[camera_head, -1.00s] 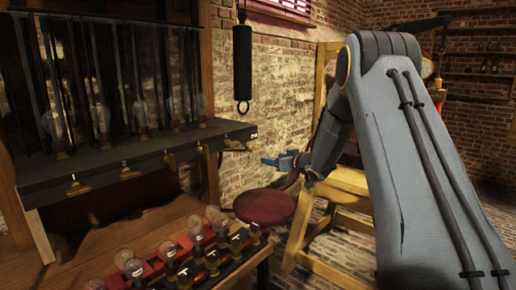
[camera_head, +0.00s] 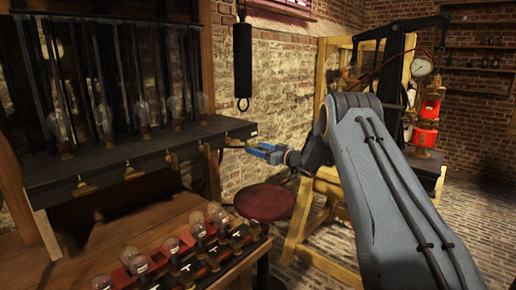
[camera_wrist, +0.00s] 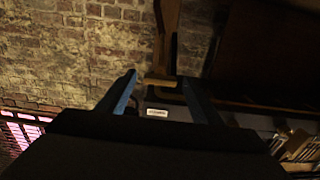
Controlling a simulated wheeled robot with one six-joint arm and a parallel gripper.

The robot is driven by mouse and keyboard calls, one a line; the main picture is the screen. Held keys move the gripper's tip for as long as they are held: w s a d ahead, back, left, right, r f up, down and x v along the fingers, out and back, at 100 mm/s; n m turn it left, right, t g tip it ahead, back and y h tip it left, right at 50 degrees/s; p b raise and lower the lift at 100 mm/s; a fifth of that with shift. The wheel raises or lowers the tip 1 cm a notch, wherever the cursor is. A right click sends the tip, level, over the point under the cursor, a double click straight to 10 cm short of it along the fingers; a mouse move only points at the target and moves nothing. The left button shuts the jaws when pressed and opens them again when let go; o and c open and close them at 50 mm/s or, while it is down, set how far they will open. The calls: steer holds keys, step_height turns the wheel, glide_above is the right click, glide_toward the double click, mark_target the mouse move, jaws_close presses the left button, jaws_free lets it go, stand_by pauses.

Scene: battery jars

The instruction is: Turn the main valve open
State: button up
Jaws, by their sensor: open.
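A brass lever (camera_head: 235,143) sticks out from the right end of the black shelf (camera_head: 120,160); it may be the main valve, but its label is too small to read. It also shows in the wrist view as a brass bar (camera_wrist: 163,82), above a small white label (camera_wrist: 157,113). My gripper (camera_head: 262,152) has blue fingers and is just right of the lever, pointing at it. In the wrist view my open gripper (camera_wrist: 158,80) has the brass bar between its fingertips; whether they touch cannot be told.
Smaller brass levers (camera_head: 84,187) line the shelf's front, with glass bulbs (camera_head: 104,122) above. More bulbs (camera_head: 130,256) stand on the bench below. A dark cylinder (camera_head: 242,62) hangs above my gripper. A red stool (camera_head: 264,202) and a wooden frame with a gauge (camera_head: 421,66) stand to the right.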

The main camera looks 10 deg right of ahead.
steer(key=shift+w+a, duration=0.1)
steer(key=shift+w, duration=0.05)
steer(key=shift+c, duration=0.4)
steer(key=c, duration=1)
steer(key=shift+n+b, duration=0.3)
steer(key=shift+b, duration=0.05)
steer(key=n+b, duration=0.5)
steer(key=shift+f+n, duration=0.1)
steer(key=shift+n, duration=0.2)
steer(key=n+b, duration=0.5)
steer(key=shift+n, duration=0.3)
